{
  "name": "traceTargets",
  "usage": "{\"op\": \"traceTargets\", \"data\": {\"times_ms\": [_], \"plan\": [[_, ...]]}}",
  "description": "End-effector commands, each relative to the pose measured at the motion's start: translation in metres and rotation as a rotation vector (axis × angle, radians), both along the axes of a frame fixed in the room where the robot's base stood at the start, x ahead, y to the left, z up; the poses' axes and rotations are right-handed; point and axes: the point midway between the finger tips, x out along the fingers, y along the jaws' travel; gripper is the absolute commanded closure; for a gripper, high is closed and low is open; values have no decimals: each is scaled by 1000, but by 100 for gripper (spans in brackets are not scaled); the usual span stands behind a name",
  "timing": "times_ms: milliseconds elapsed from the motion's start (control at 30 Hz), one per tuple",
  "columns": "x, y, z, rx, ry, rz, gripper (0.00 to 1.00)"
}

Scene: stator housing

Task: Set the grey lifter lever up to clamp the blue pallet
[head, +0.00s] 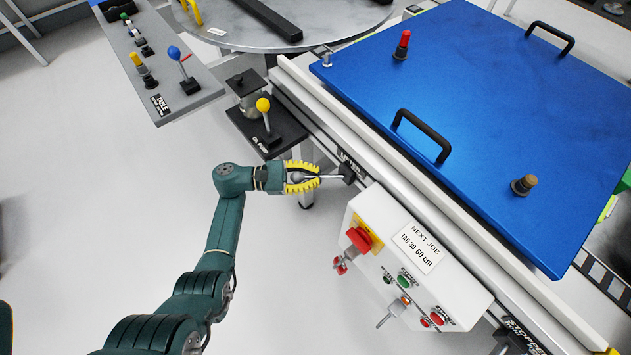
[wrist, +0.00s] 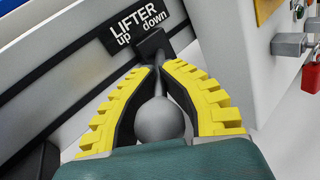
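The grey lifter lever shows in the wrist view as a round grey knob (wrist: 160,122) on a thin shaft, coming out of a black base under a "LIFTER up down" label. In the head view its shaft (head: 331,177) sticks out from the conveyor's side toward my gripper (head: 318,178). My gripper's yellow fingers are closed around the lever, with the knob between them and the tips meeting at the shaft. I cannot tell whether the lever stands at up or down. The blue pallet (head: 480,110) lies on the conveyor, with black handles and a red and a brown knob.
A white control box (head: 415,265) with a red-yellow switch and several buttons stands right of the lever. An oil pump lever with a yellow knob (head: 263,105) is just beyond my gripper. A grey table panel (head: 165,65) is at upper left. Floor at left is clear.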

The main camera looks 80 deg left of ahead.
Motion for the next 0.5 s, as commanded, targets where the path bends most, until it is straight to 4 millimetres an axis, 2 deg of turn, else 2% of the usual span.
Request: {"op": "traceTargets", "data": {"times_ms": [500], "plan": [[5,-2,-4,-5,7,-36,100]]}}
